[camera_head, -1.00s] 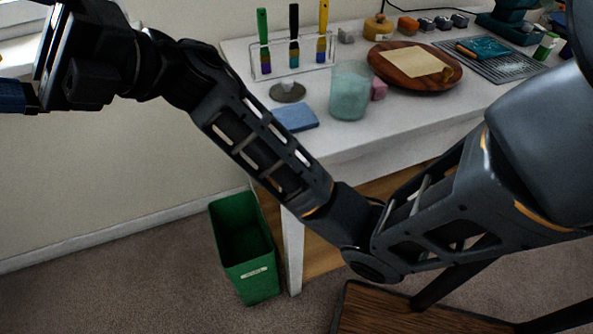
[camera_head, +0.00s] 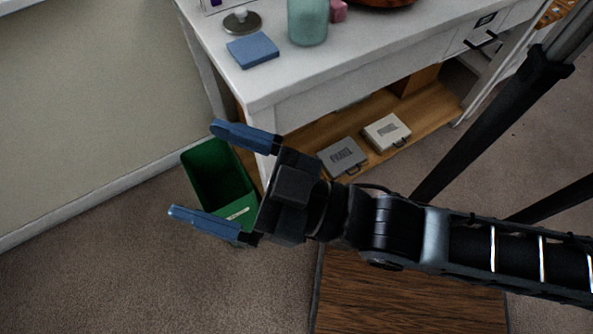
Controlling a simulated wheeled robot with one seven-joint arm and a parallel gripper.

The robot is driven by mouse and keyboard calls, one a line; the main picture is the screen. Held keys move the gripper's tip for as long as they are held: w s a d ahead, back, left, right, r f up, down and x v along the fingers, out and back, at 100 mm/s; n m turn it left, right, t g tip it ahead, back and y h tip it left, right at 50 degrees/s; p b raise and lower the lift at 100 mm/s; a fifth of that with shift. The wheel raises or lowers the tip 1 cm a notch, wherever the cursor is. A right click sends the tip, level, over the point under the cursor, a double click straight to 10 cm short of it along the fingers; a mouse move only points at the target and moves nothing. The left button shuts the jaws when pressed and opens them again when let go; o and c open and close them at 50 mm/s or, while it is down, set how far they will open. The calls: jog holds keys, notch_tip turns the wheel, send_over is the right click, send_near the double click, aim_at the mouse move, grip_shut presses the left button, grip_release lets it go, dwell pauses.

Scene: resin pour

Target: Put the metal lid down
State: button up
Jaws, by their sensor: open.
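The metal lid (camera_head: 242,21), a grey disc with a pale knob, lies on the white table (camera_head: 330,75) near its left end, behind a blue pad. My gripper (camera_head: 192,170) is open with nothing between its blue fingers. It is in front of the table and, in the picture, below the lid, well apart from it. Its fingers point left and partly overlap the green bin in the view.
A green bin (camera_head: 208,175) stands on the floor by the table's left leg. A blue pad (camera_head: 252,50), a teal glass jar (camera_head: 307,22) and a pink block (camera_head: 338,11) are near the lid. Two cases, grey (camera_head: 342,157) and white (camera_head: 386,132), lie on the lower shelf.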

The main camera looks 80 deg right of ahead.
jog(key=s+d+f+g+y, duration=0.2)
jog(key=s+f+g, duration=0.3)
jog(key=s, duration=0.6)
jog(key=shift+s+d+f+n+g, duration=0.3)
jog(key=shift+d+f, duration=0.2)
jog(key=shift+f, duration=0.45)
